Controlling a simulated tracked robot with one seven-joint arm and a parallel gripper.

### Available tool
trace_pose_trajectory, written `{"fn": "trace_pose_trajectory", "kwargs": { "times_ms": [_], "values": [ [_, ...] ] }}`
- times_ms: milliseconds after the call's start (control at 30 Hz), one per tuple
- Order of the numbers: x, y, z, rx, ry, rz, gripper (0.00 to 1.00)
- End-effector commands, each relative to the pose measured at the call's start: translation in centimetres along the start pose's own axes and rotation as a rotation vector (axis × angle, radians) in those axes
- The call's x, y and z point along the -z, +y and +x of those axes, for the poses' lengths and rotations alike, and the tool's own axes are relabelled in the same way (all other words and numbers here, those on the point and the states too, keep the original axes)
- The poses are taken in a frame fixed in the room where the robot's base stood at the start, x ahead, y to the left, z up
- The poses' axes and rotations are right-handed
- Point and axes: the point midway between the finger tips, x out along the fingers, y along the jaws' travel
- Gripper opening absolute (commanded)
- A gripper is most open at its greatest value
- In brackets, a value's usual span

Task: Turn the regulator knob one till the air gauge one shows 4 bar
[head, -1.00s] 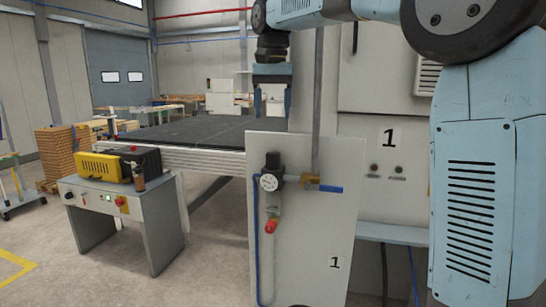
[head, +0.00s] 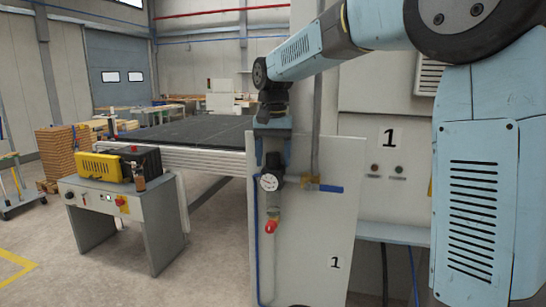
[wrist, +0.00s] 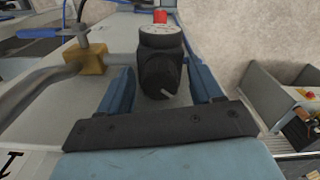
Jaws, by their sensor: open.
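The black regulator knob (wrist: 160,82) with a small white mark sits between the two blue fingers of my gripper (wrist: 160,80) in the wrist view. The fingers are open, with a gap visible on each side of the knob. In the head view my gripper (head: 272,160) points down over the top of the regulator, and its fingers partly hide the knob. The round white air gauge (head: 268,182) is on the front of the regulator, just below the fingers. It also shows edge-on in the wrist view (wrist: 160,31). Its needle reading is too small to tell.
The regulator is on a grey panel (head: 316,225) marked 1. A brass valve with a blue handle (head: 328,188) and a vertical pipe stand close to its right. A red-tipped bowl (head: 271,226) hangs below. A control desk (head: 115,215) and conveyor are at the left.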

Motion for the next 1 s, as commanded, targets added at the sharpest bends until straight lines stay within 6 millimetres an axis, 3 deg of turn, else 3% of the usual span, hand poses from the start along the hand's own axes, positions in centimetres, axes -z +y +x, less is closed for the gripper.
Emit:
{"fn": "trace_pose_trajectory", "kwargs": {
  "times_ms": [200, 767, 1000],
  "values": [
    [0.01, 0.02, 0.02, 0.000, 0.000, 0.000, 0.65],
    [0.02, 0.06, 0.00, 0.000, 0.000, 0.001, 0.11],
    [0.01, 0.04, 0.00, 0.000, -0.001, 0.018, 0.09]
  ]
}}
